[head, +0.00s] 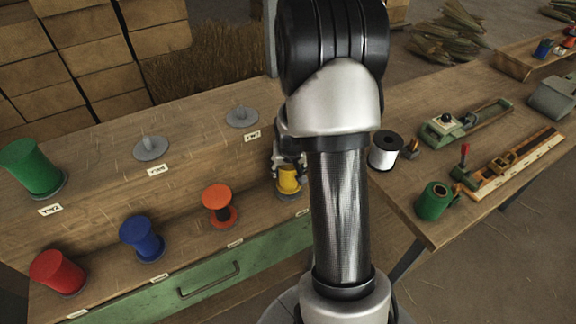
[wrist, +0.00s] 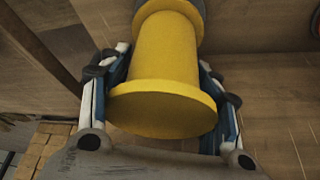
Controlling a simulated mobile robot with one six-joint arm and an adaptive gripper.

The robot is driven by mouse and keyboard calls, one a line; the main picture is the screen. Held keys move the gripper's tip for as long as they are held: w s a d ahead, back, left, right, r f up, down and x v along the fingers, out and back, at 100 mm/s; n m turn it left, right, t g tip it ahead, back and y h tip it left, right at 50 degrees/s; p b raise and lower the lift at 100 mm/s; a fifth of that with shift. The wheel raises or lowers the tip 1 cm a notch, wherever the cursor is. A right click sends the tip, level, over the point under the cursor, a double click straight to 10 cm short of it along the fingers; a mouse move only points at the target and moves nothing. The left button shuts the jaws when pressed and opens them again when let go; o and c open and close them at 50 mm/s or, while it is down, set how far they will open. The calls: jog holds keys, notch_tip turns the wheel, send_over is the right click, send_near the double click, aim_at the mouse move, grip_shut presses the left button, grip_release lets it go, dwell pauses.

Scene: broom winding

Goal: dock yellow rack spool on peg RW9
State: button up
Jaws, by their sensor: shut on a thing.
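The yellow spool (head: 289,180) is at the right end of the front row on the wooden rack, partly hidden by my arm. In the wrist view the yellow spool (wrist: 165,65) fills the middle, with its wide flange toward the camera. My gripper (head: 288,158) is shut on it, one finger on each side of it (wrist: 165,92). A dark grey disc shows at the spool's far end; I cannot tell whether the spool is seated on it. Two bare pegs on grey discs stand in the back row, one left (head: 151,148) and one right (head: 242,117). The peg labels are too small to read surely.
The rack also holds a green spool (head: 32,167), a red spool (head: 58,272), a blue spool (head: 142,239) and an orange spool (head: 218,203). A bench (head: 405,205) at right bears a white spool (head: 385,150), another green spool (head: 433,201) and tools.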

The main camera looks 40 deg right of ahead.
aim_at(290, 168)
jog(key=shift+f+b, duration=0.3)
jog(key=shift+f, duration=0.35)
jog(key=shift+f+b, duration=0.4)
jog(key=shift+f, duration=0.15)
dwell(1.2)
jog(key=o, duration=0.8)
jog(key=shift+p+v, duration=3.3)
jog(key=shift+v, duration=2.25)
